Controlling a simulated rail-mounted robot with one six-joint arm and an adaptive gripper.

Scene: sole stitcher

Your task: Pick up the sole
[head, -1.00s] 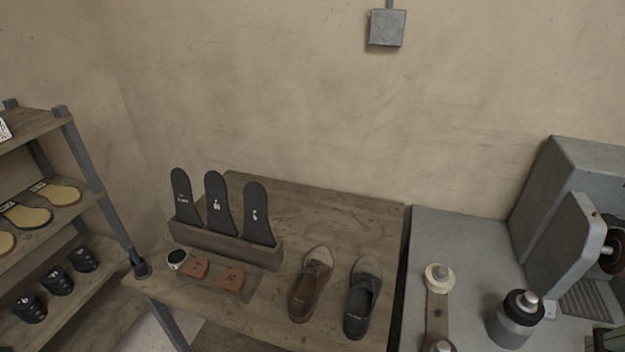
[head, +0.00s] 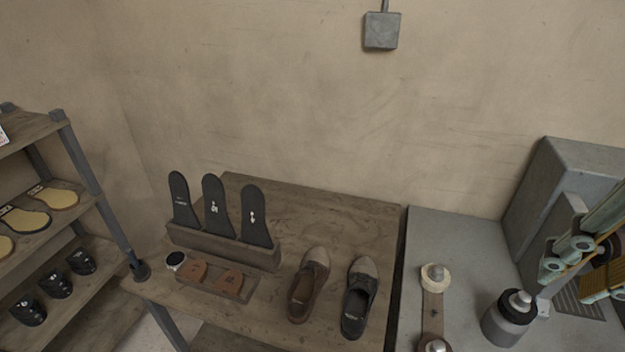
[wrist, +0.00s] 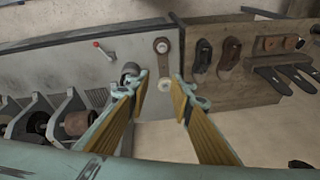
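Three dark soles stand upright in a wooden holder (head: 215,245) on the wooden table: a left one (head: 183,203), a middle one (head: 216,208) and a right one (head: 256,216). Tan soles (head: 52,196) lie on the shelf at the far left. Dark soles (wrist: 272,80) also show at the right of the wrist view. My gripper (wrist: 160,92) is open and empty, with its two fingers well apart. In the head view its fingers show at the right edge, by the grey machine, far from the soles. I cannot tell which sole is meant.
A brown shoe (head: 309,286) and a black shoe (head: 358,300) stand on the table, right of the holder. Reddish-brown pieces (head: 229,281) and a small round tin (head: 176,261) lie before it. A dark canister (head: 509,320) stands on the grey bench (head: 455,240).

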